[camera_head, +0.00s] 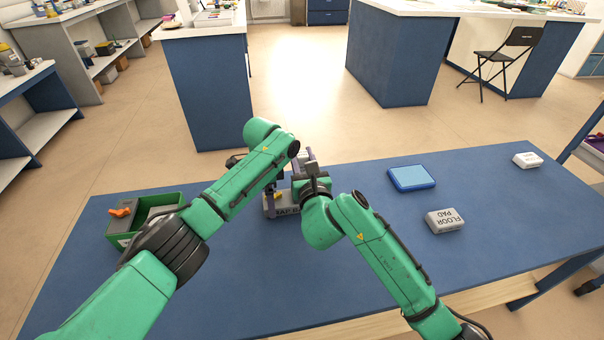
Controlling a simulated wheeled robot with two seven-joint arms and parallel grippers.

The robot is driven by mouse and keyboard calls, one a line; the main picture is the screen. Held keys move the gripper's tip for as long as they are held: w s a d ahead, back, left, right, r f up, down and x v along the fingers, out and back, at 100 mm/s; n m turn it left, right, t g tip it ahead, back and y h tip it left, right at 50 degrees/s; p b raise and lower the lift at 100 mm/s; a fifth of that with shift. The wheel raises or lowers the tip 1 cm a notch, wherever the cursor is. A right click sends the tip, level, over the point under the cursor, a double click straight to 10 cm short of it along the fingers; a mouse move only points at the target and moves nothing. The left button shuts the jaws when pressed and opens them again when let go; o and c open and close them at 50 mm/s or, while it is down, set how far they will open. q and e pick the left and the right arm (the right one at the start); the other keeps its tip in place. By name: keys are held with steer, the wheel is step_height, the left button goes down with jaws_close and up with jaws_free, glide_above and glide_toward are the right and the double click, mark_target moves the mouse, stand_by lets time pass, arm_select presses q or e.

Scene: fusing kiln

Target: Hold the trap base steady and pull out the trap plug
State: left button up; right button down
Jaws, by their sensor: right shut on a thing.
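The trap base (284,212), a grey block with dark lettering partly covered, stands on the blue table between my two arms. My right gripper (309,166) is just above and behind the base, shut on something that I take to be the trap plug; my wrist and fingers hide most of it. My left gripper (271,190) is at the left side of the base, low beside it. Its fingertips are largely hidden by my forearm and the base, so I cannot tell whether they touch or grip it.
A green bin (162,203) with an orange-handled item stands at the left of the table (300,270). The table's front middle is clear.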

step_height(320, 180, up, 3)
steer(key=shift+f, duration=0.15)
arm_select(q)
steer(key=o, duration=1.1)
steer(key=shift+c, duration=0.2)
